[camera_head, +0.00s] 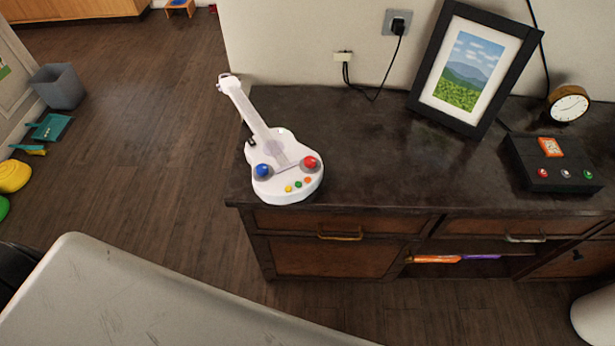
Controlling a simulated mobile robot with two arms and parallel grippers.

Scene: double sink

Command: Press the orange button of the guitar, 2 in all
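A white toy guitar (286,184) lies on the left end of a dark cabinet top, its neck pointing up and left. A large blue knob (262,170) is on its left side and a large red knob (310,163) on its right. Below them is a row of small buttons: a yellow one (288,188), a green one (298,184) and an orange one (308,180) at the right, just under the red knob. Neither of my grippers is in view, and nothing covers the guitar.
The dark cabinet (400,170) has clear top space right of the guitar. A picture frame (430,115), a clock (569,104) and a black box with buttons (530,174) stand further right. A grey surface (150,300) fills the lower left. A bin (58,88) stands on the floor.

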